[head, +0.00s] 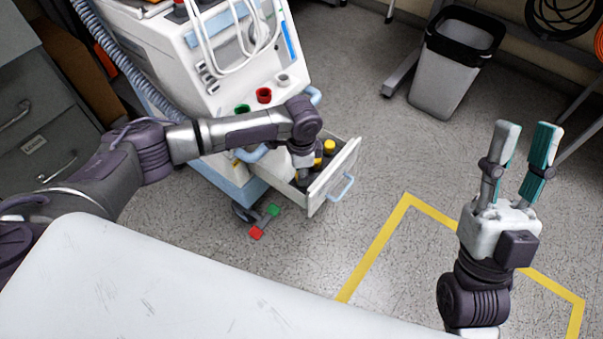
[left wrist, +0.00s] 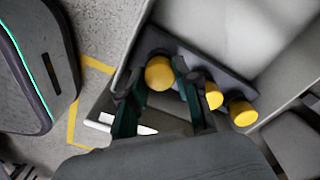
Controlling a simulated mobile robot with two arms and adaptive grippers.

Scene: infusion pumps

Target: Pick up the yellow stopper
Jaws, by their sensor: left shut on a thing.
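Several yellow stoppers stand in a row on a dark strip inside the open drawer (head: 318,190) of the white cart. In the left wrist view, one yellow stopper (left wrist: 160,73) is between the fingertips of my left gripper (left wrist: 158,88), which is shut on it. Two others, a partly covered yellow stopper (left wrist: 213,95) and another yellow stopper (left wrist: 242,112), sit to the right of the fingers. In the head view, my left wrist hides most of the gripper; a yellow stopper (head: 329,146) shows beside it. My right gripper (head: 525,130) is open and empty over the floor.
The white cart (head: 225,75) carries red, green and grey knobs or caps on its front. A red and green piece (head: 265,222) lies on the floor below. A grey bin (head: 445,80) stands at the back. A white surface (head: 150,290) fills the front left.

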